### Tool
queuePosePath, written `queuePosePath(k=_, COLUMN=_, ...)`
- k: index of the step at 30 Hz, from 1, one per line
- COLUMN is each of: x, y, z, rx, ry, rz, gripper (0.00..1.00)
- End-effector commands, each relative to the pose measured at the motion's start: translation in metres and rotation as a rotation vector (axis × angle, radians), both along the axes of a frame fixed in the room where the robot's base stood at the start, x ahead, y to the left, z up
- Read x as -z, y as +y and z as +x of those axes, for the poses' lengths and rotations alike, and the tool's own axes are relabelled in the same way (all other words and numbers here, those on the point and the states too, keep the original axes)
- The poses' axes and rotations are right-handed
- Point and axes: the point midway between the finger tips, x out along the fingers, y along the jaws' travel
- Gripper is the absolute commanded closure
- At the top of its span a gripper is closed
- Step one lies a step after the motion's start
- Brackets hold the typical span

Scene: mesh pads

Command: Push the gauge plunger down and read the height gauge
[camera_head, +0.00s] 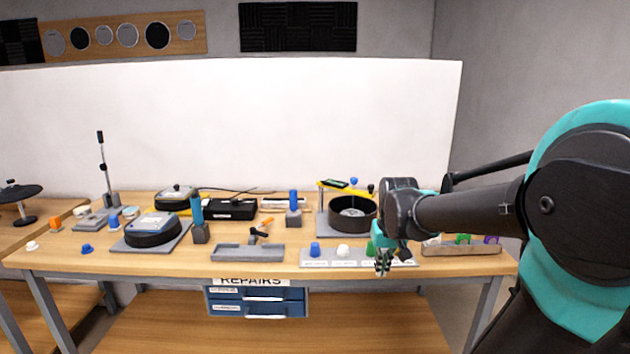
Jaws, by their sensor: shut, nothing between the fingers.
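A stand with a grey post and a yellow arm (328,185) rises at the back right of the bench, and it looks like the height gauge. A small dark display (336,183) sits on the arm, too small to read. A blue knob (354,181) at the arm's right end may be the plunger top. A black round pan (350,214) stands below the arm. My gripper (382,268) is shut and empty, pointing down at the bench's front edge, in front of and to the right of the gauge. My wrist hides what is just right of the pan.
A strip with blue (315,249), white (343,251) and green (370,248) knobs lies beside my gripper. A wooden rack (460,249) is to the right. A grey tray (248,253) and a black round device (152,231) are to the left. Little bench is clear around the gauge.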

Motion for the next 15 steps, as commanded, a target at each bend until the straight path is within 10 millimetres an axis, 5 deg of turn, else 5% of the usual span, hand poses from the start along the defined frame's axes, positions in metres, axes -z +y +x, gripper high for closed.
queuePosePath(k=3, x=0.052, y=-0.006, z=-0.046, rx=0.002, ry=-0.056, rz=-0.001, gripper=1.00)
queuePosePath(k=6, x=0.084, y=-0.009, z=-0.077, rx=0.003, ry=-0.095, rz=-0.003, gripper=1.00)
queuePosePath(k=10, x=0.108, y=-0.011, z=-0.105, rx=0.002, ry=-0.127, rz=-0.005, gripper=1.00)
queuePosePath(k=15, x=0.117, y=-0.012, z=-0.115, rx=0.002, ry=-0.140, rz=-0.006, gripper=1.00)
